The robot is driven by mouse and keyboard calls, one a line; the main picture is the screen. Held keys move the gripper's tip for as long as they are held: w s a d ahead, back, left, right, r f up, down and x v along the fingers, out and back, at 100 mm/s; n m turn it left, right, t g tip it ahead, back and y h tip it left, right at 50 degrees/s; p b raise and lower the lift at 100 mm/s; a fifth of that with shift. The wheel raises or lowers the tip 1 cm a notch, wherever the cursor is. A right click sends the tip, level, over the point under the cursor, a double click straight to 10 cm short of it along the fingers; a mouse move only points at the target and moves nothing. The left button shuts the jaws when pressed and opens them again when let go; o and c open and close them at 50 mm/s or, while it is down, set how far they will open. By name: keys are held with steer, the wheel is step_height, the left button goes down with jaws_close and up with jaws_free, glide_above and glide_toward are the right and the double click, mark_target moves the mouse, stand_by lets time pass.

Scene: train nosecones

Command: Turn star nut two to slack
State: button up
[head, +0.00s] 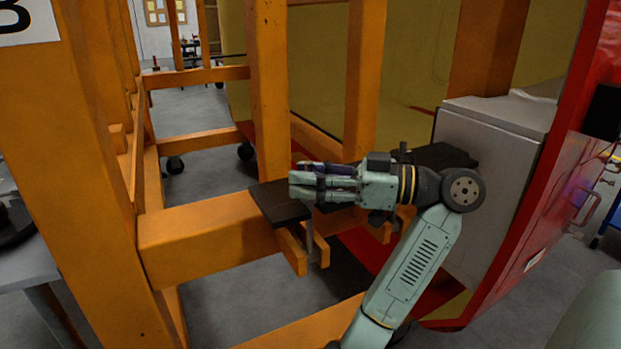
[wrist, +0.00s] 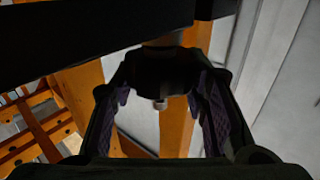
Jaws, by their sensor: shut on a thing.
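My gripper (head: 298,183) lies level in the head view, pointing left, just above a black bar (head: 276,204) on the orange beam. The wrist view shows my gripper (wrist: 163,82) with its two purple-padded fingers shut on a dark star nut (wrist: 165,66), with a small pale bolt end (wrist: 160,104) below it. The nut sits under a black bar (wrist: 90,42). I cannot tell from any marking which number this nut bears. My fingers hide the nut in the head view.
Orange frame posts (head: 270,85) and a beam (head: 200,232) stand close around my arm. Orange brackets (head: 291,250) hang below the bar. A grey box (head: 490,160) and a red panel (head: 545,190) are to the right. Floor shows through gaps in the frame.

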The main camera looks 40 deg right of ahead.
steer(key=shift+n+g+y, duration=0.6)
steer(key=shift+y, duration=0.1)
steer(key=shift+a+g, duration=0.1)
steer(key=shift+g, duration=0.2)
steer(key=o, duration=1.2)
steer(key=shift+c, duration=0.2)
steer(key=v, duration=1.2)
steer(key=shift+f, duration=0.2)
steer(key=shift+w, duration=0.1)
